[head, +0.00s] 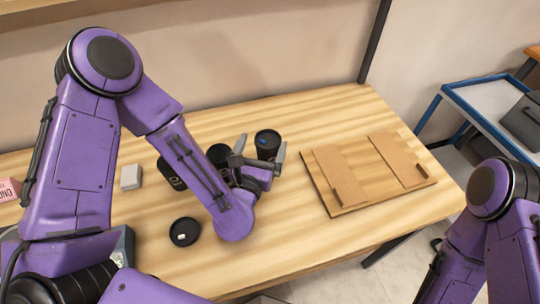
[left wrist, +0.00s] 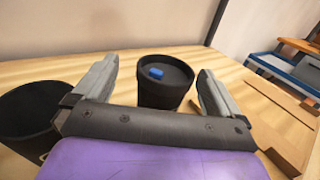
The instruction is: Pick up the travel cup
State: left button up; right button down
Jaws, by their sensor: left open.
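A black travel cup (head: 267,141) with a dark lid and a blue tab stands upright near the table's back edge. In the left wrist view the cup (left wrist: 164,92) stands between and beyond the finger tips. My left gripper (head: 260,150) is open, its two grey fingers spread on either side of the cup's front; I cannot tell whether they touch it. The lower part of the cup is hidden by the gripper in the head view. My right arm shows at the lower right, but its gripper is out of view.
An open black cup (left wrist: 35,108) stands close left of the gripper. Another black cup with white lettering (head: 171,174), a white block (head: 131,177) and a loose black lid (head: 185,232) are further left. A wooden board (head: 376,193) lies to the right.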

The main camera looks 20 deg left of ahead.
aim_at(271, 131)
pick_arm(q)
jog(key=w, duration=0.1)
jog(key=w+p, duration=0.1)
jog(key=w, duration=0.1)
jog(key=w+p, duration=0.1)
jog(key=shift+w+d+r, duration=0.15)
jog(key=shift+d, duration=0.2)
jog(key=shift+w+a+f, duration=0.1)
jog(key=shift+w+f, duration=0.15)
jog(key=shift+w, duration=0.1)
jog(key=c, duration=0.6)
jog(key=shift+r, duration=0.1)
